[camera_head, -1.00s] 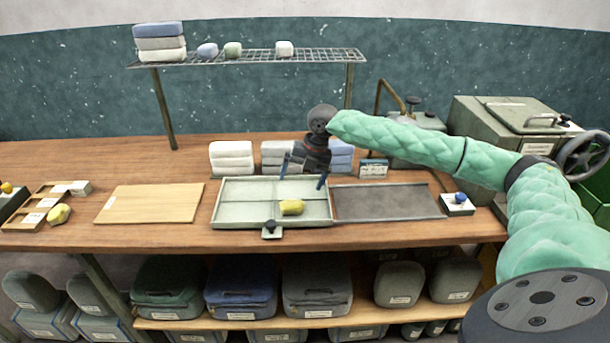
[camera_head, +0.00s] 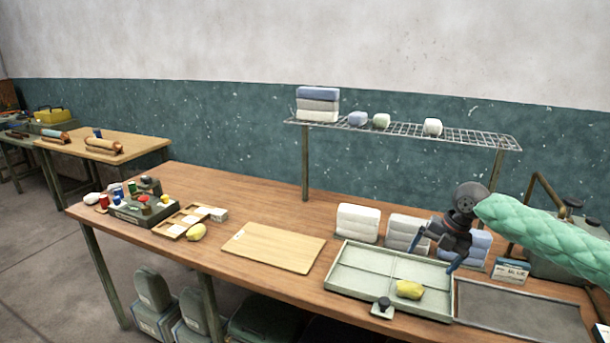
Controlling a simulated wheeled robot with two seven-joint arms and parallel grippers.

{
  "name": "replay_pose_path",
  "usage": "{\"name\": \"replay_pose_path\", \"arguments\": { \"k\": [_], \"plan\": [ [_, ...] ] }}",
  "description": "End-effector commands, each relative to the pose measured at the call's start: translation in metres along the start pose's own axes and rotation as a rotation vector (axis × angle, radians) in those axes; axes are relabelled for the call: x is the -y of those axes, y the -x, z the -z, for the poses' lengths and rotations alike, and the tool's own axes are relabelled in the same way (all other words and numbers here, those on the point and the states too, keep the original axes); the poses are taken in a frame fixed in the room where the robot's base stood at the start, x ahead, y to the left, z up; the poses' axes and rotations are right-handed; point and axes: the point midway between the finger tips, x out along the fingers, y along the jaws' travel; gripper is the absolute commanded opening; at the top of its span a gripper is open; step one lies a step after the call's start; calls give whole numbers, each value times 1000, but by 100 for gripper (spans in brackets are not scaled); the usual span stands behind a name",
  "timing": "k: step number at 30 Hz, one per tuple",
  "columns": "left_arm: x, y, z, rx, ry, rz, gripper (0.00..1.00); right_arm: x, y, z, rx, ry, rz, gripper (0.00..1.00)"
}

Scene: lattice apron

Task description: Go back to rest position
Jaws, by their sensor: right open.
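My right gripper (camera_head: 434,253) is over the back right part of the pale green divided tray (camera_head: 345,287). Its two dark fingers are spread apart and hold nothing. My green-sleeved right arm reaches in from the right edge. A yellow lump (camera_head: 409,290) lies in the tray's front right area, below and in front of the gripper and apart from it. My left gripper does not show.
Stacked white blocks (camera_head: 358,223) and grey blocks (camera_head: 407,232) stand behind the tray. A wire shelf (camera_head: 400,130) rises at the back. A wooden board (camera_head: 275,247) and a dark mat (camera_head: 515,315) flank the tray. Another yellow lump (camera_head: 196,232) lies at left.

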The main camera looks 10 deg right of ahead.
Motion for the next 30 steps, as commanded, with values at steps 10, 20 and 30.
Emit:
{"name": "replay_pose_path", "arguments": {
  "k": [10, 20, 30],
  "plan": [
    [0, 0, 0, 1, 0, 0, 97, -31, -96, 73, -13, -143, 5, 93],
    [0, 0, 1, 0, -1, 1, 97, -50, -176, 161, -11, -393, -35, 93],
    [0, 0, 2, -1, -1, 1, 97, -52, -227, 247, -13, -743, -101, 93]
  ]
}}
